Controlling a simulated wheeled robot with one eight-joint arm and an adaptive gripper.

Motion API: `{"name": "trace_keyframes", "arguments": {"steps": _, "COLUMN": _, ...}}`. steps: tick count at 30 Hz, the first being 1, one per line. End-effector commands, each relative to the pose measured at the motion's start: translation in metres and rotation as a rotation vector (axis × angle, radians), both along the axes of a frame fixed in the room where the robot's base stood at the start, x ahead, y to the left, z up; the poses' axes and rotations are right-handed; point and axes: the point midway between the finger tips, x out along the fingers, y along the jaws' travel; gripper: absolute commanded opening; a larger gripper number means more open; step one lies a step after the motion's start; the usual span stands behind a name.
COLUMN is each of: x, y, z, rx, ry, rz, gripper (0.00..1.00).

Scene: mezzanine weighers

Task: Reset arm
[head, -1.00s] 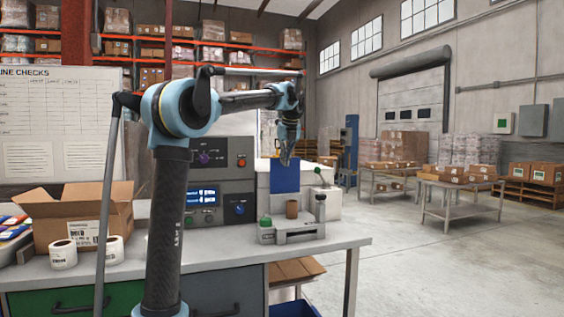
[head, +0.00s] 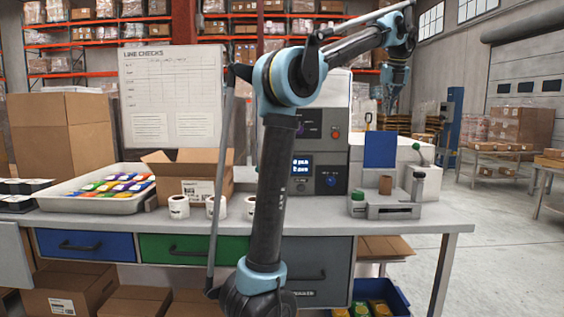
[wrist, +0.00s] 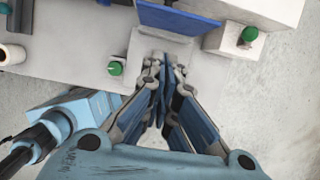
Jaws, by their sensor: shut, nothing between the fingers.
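My gripper (head: 391,101) hangs from the end of my raised arm, pointing down, at the upper right in the head view. It is above and a little to the right of a grey weighing device (head: 388,211) on the bench. In the wrist view my gripper (wrist: 164,70) shows its fingers brought together with nothing between them. The device's light metal top and a blue panel (wrist: 178,17) lie below and beyond the fingertips there.
A grey workbench (head: 440,226) spans the front. It carries a tray of colourful packets (head: 70,207), an open cardboard box (head: 163,172), white label rolls and a control unit (head: 338,160). Open floor lies to the right.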

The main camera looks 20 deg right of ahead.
Motion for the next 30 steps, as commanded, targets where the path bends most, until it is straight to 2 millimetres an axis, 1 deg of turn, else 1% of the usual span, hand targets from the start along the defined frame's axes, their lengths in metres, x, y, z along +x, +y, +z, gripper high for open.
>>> {"name": "trace_keyframes", "arguments": {"steps": 3, "x": 0.0, "y": 0.0, "z": 0.0, "rx": -0.001, "ry": 0.0, "rz": 0.002, "gripper": 0.0}}
{"name": "trace_keyframes", "arguments": {"steps": 5, "x": 0.003, "y": 0.004, "z": -0.001, "rx": -0.004, "ry": 0.003, "rz": 0.016, "gripper": 0.0}}
{"name": "trace_keyframes", "arguments": {"steps": 8, "x": 0.017, "y": 0.021, "z": -0.006, "rx": -0.02, "ry": 0.015, "rz": 0.096, "gripper": 0.0}}
{"name": "trace_keyframes", "arguments": {"steps": 10, "x": 0.032, "y": 0.042, "z": -0.014, "rx": -0.04, "ry": 0.031, "rz": 0.195, "gripper": 0.0}}
{"name": "trace_keyframes", "arguments": {"steps": 14, "x": 0.064, "y": 0.096, "z": -0.033, "rx": -0.093, "ry": 0.064, "rz": 0.437, "gripper": 0.0}}
{"name": "trace_keyframes", "arguments": {"steps": 15, "x": 0.072, "y": 0.113, "z": -0.04, "rx": -0.11, "ry": 0.074, "rz": 0.515, "gripper": 0.0}}
{"name": "trace_keyframes", "arguments": {"steps": 17, "x": 0.083, "y": 0.139, "z": -0.051, "rx": -0.136, "ry": 0.089, "rz": 0.631, "gripper": 0.0}}
{"name": "trace_keyframes", "arguments": {"steps": 18, "x": 0.089, "y": 0.157, "z": -0.058, "rx": -0.154, "ry": 0.098, "rz": 0.709, "gripper": 0.0}}
{"name": "trace_keyframes", "arguments": {"steps": 20, "x": 0.097, "y": 0.183, "z": -0.07, "rx": -0.18, "ry": 0.111, "rz": 0.826, "gripper": 0.0}}
{"name": "trace_keyframes", "arguments": {"steps": 21, "x": 0.102, "y": 0.201, "z": -0.078, "rx": -0.197, "ry": 0.119, "rz": 0.902, "gripper": 0.0}}
{"name": "trace_keyframes", "arguments": {"steps": 26, "x": 0.112, "y": 0.271, "z": -0.114, "rx": -0.271, "ry": 0.149, "rz": 1.212, "gripper": 0.0}}
{"name": "trace_keyframes", "arguments": {"steps": 27, "x": 0.113, "y": 0.288, "z": -0.124, "rx": -0.29, "ry": 0.156, "rz": 1.289, "gripper": 0.0}}
{"name": "trace_keyframes", "arguments": {"steps": 29, "x": 0.112, "y": 0.313, "z": -0.139, "rx": -0.318, "ry": 0.165, "rz": 1.405, "gripper": 0.0}}
{"name": "trace_keyframes", "arguments": {"steps": 30, "x": 0.111, "y": 0.329, "z": -0.149, "rx": -0.337, "ry": 0.172, "rz": 1.482, "gripper": 0.0}}
